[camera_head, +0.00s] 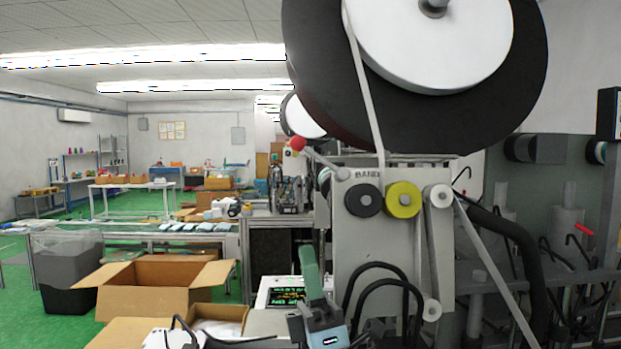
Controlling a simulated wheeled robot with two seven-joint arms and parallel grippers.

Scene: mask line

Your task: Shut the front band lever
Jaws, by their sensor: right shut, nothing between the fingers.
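The front band lever is a metal rod with a red ball knob (298,143). It slants up and to the left from its pivot on the grey machine panel marked BAND (366,174). My right gripper (309,256) is at the lower middle, its green fingers pointing up and shut with nothing between them. It is well below the knob in the picture and apart from it. Its blue-grey body is at the bottom edge. My left gripper's fingers are not in view.
A yellow roller (403,199) and a dark roller (362,200) guide the white band from the big reel (437,40) above. A small green-lettered screen (287,296) stands behind my right gripper. An open cardboard box (160,292) is at lower left.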

